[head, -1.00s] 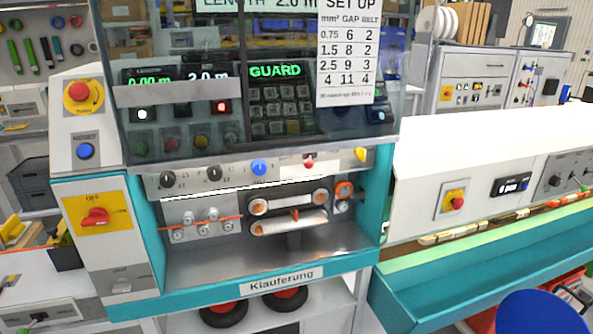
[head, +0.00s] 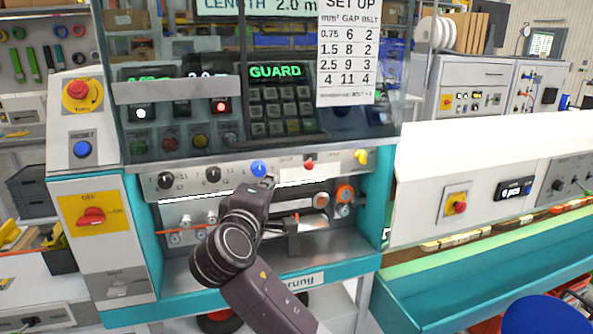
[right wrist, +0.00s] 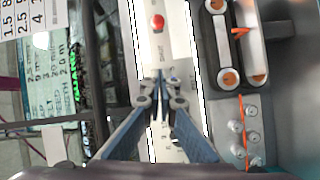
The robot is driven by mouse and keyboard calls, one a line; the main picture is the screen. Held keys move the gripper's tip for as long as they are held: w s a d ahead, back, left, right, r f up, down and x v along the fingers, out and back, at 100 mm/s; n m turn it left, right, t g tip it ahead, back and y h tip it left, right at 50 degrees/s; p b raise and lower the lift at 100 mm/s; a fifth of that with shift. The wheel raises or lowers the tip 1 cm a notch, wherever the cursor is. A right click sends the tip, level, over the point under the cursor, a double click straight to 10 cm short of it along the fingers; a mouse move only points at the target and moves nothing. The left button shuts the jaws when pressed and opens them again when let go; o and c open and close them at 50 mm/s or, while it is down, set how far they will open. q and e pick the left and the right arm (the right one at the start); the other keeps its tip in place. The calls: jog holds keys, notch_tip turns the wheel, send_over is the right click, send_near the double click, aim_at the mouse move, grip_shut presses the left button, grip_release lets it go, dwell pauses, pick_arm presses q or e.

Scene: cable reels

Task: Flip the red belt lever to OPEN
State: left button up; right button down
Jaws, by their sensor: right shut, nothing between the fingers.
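The red lever knob (head: 308,164) sits on the pale control strip of the cutting machine, right of the blue knob (head: 260,168). In the right wrist view the red knob (right wrist: 157,22) is near the top, ahead of the fingertips and apart from them. Small print lies beside it; I cannot read which position it is in. My right gripper (head: 268,183) is in front of the strip, just below the blue knob and left of the red one. In the right wrist view its fingers (right wrist: 160,92) are closed together, empty. My left gripper is not in view.
The belt unit's rollers (head: 320,200) and orange cable lie just below the strip, partly hidden by my right arm. A yellow knob (head: 361,157) is to the right. The clear guard (head: 180,95) hangs above. A red rotary switch (head: 91,216) is at left.

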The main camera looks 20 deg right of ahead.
aim_at(309, 165)
jog(key=shift+s+r, duration=0.1)
jog(key=shift+r, duration=0.25)
jog(key=shift+d, duration=0.1)
jog(key=w+d+f+p, duration=0.1)
jog(key=w+d+p, duration=0.4)
jog(key=w+d, duration=0.3)
jog(key=shift+w+f, duration=0.15)
jog(key=shift+f, duration=0.05)
jog(key=shift+d, duration=0.1)
